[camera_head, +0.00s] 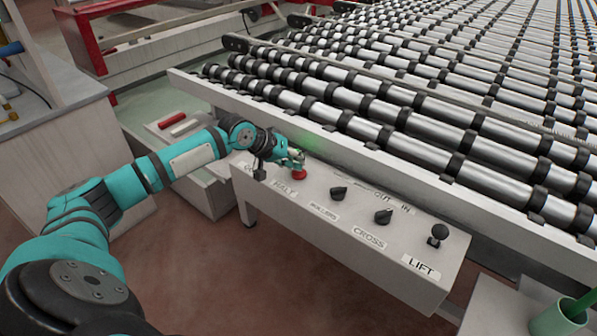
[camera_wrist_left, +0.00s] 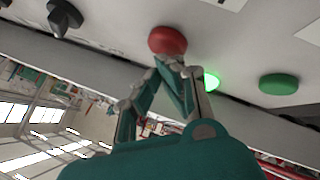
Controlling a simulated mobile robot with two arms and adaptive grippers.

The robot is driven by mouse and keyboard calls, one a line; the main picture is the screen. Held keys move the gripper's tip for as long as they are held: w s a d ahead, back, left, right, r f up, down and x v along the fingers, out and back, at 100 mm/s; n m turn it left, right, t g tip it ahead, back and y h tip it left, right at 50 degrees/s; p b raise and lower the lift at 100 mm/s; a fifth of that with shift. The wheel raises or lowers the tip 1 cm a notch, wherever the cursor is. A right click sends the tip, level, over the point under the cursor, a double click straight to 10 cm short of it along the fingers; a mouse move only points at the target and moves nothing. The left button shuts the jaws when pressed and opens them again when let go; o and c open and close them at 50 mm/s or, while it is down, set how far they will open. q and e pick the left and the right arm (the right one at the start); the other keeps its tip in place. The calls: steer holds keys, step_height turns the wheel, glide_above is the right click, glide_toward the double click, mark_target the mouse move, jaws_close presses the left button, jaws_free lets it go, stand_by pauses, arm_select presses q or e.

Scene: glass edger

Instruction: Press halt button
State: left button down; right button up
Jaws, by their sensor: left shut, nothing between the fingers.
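The red halt button (camera_head: 299,175) sits on the sloped grey control panel (camera_head: 338,222), above the "HALT" label (camera_head: 284,189). My left gripper (camera_head: 297,159) reaches in from the left with its fingertips right at the button. In the left wrist view the red button (camera_wrist_left: 167,41) is round, and the shut, empty fingertips of the left gripper (camera_wrist_left: 169,62) meet its near edge. I cannot tell whether they touch it or whether it is pressed in. My right gripper is not in view.
Black knobs (camera_head: 338,193) labelled for rollers, cross and lift line the panel. A green light (camera_wrist_left: 211,82) and a green button (camera_wrist_left: 279,83) show near the fingers. The roller conveyor (camera_head: 430,110) lies behind. A green cup (camera_head: 560,318) stands at the lower right.

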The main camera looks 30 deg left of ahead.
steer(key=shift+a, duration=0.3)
arm_select(q)
steer(key=shift+f, duration=0.1)
steer(key=shift+f, duration=0.35)
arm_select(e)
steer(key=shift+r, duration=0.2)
arm_select(q)
steer(key=shift+p, duration=0.3)
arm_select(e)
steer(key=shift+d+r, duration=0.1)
arm_select(q)
steer(key=shift+r+p, duration=0.4)
steer(key=shift+p, duration=0.3)
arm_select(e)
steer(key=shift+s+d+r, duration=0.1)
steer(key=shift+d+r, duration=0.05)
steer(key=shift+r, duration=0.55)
arm_select(q)
steer(key=shift+r, duration=0.1)
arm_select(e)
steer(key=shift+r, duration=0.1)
arm_select(q)
step_height(320, 180, up, 6)
steer(key=p, duration=0.6)
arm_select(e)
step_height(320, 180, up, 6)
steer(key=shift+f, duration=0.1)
